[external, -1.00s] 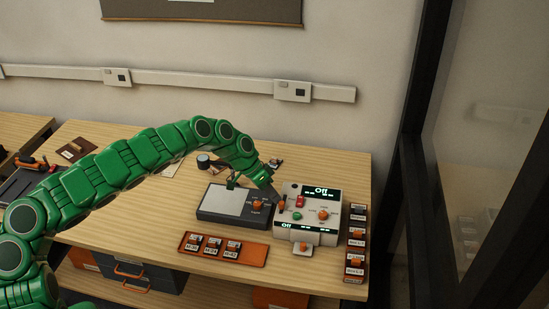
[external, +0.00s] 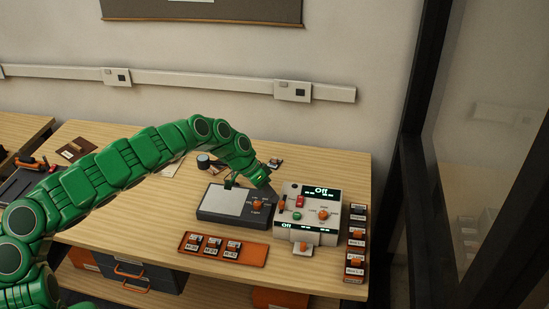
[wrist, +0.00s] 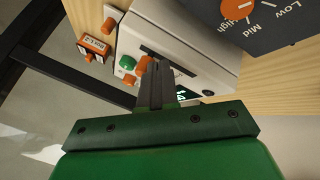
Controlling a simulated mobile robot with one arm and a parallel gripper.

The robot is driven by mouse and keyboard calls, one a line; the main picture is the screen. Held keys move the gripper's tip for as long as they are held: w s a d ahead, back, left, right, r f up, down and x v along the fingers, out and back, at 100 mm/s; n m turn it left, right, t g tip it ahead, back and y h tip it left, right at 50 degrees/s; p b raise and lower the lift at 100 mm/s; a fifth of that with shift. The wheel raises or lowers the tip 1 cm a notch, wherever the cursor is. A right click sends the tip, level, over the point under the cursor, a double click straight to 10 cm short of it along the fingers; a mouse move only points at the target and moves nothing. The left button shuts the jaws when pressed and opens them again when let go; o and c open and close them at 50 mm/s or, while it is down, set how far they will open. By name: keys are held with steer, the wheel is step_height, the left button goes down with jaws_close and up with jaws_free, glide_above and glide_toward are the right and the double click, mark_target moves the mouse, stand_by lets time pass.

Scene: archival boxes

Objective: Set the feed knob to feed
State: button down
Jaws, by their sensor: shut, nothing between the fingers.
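A white machine (external: 312,232) with lit displays reading "Off" stands at the right of the table. The labels are too small to tell which control is the feed knob. In the wrist view my gripper (wrist: 155,68) covers part of the white machine (wrist: 190,40).
A dark box (external: 215,213) with an orange knob (external: 258,205) stands left of the machine; the wrist view shows Low, Mid and High around that knob (wrist: 228,8). An orange tray (external: 258,255) with labelled blocks lies in front. More labelled blocks (external: 356,247) line the right.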

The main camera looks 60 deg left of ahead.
steer(key=shift+a, duration=1.6)
steer(key=shift+s+a+r, duration=0.15)
steer(key=shift+a+r, duration=0.05)
steer(key=shift+a, duration=0.1)
steer(key=v, duration=0.9)
steer(key=shift+r, duration=0.15)
